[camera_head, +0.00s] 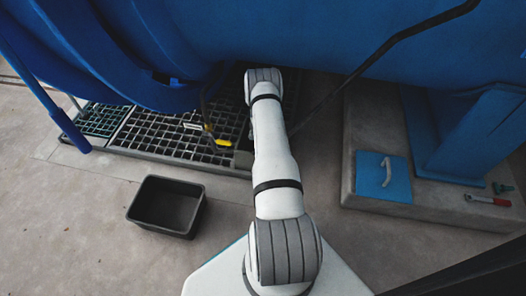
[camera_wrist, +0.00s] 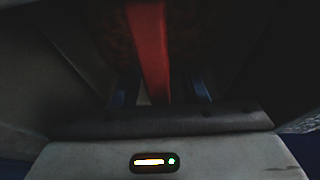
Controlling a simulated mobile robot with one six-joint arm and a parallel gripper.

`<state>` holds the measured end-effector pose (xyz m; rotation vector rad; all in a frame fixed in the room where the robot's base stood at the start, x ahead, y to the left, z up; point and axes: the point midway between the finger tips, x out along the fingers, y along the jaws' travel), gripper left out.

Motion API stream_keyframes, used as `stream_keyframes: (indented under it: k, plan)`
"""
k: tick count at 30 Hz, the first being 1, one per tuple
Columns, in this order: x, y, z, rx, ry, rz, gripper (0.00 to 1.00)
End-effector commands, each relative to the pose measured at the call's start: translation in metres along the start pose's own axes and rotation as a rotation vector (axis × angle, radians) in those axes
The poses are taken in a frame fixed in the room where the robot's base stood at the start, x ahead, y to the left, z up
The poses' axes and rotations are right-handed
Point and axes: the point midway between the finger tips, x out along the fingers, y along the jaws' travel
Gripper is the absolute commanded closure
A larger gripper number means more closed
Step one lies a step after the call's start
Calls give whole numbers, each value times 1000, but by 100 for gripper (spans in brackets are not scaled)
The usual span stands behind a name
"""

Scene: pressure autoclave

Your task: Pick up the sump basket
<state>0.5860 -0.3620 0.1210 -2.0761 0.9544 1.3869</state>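A red bar (camera_wrist: 149,45) runs down the middle of the dark wrist view. It may be part of the sump basket, but too little of it shows to be sure. My gripper (camera_wrist: 160,92) has one bluish finger on each side of this bar, with narrow gaps between bar and fingers, so it looks open around the bar. In the head view my arm reaches forward under the blue vessel. My gripper is hidden there behind the arm and vessel, and no sump basket can be made out.
The blue vessel (camera_head: 270,35) hangs low over the floor grating (camera_head: 150,130). A yellow-marked item (camera_head: 222,142) lies by the grating. An empty black bin (camera_head: 168,207) stands on the floor. A blue plate with a handle (camera_head: 383,178) and a red-handled tool (camera_head: 488,200) rest on the concrete plinth (camera_head: 365,115).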

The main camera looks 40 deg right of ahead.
Motion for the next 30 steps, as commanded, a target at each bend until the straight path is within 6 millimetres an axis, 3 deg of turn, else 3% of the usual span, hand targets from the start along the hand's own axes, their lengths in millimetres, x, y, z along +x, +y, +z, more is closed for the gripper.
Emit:
stream_keyframes:
  k: [10, 24, 30]
  plan:
    - [1, 0, 0, 1, 0, 0, 61]
    - [1, 1, 0, 1, 0, 1, 99]
    - [1, 1, 0, 2, 0, 1, 100]
